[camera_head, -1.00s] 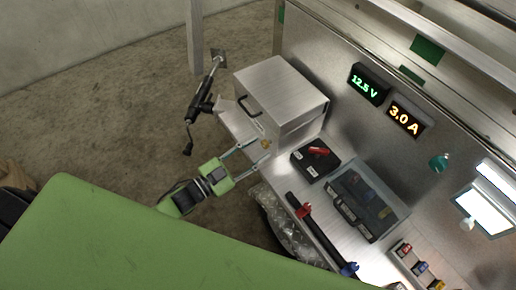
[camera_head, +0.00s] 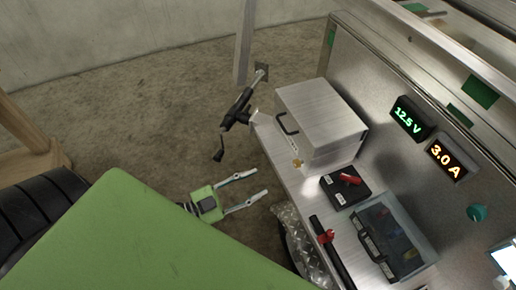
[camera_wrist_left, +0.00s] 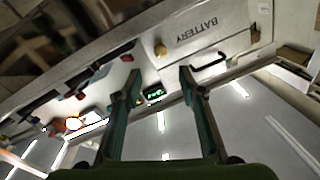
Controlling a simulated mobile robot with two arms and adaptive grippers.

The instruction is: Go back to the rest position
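My left gripper (camera_head: 251,188) is open and empty. In the head view it hangs over the carpet, left of the workbench (camera_head: 291,184) and apart from it. In the left wrist view its two fingers (camera_wrist_left: 160,82) stand wide apart with nothing between them. My right gripper is not in the head view. A large green part (camera_head: 130,238), seemingly of my own body, fills the lower left and hides what lies behind it.
A metal box (camera_head: 318,115) with a black handle stands on the bench, and the wrist view shows BATTERY on it (camera_wrist_left: 196,30). A black tool (camera_head: 237,112) sticks out at the bench's end. Carpet (camera_head: 150,120) is clear to the left.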

